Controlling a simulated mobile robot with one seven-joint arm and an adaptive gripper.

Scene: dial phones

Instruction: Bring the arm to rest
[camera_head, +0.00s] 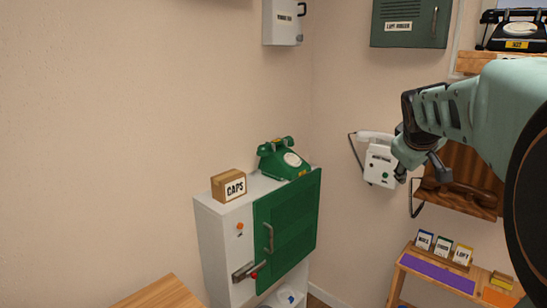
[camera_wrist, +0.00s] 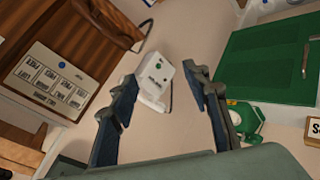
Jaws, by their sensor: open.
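My gripper (camera_head: 425,165) hangs at the right in the head view, in front of the wall with the white phone. In the wrist view my gripper (camera_wrist: 162,100) shows two dark fingers spread wide apart with nothing between them. The white wall phone (camera_wrist: 152,84) shows beyond the fingertips, apart from them. The same white phone (camera_head: 379,160) is partly covered by my gripper in the head view.
A white cabinet (camera_head: 218,240) with a green door (camera_head: 290,228) carries a green phone (camera_head: 284,160) and a CAPS box (camera_head: 229,186). A wooden shelf (camera_head: 440,275) with small cards stands at lower right.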

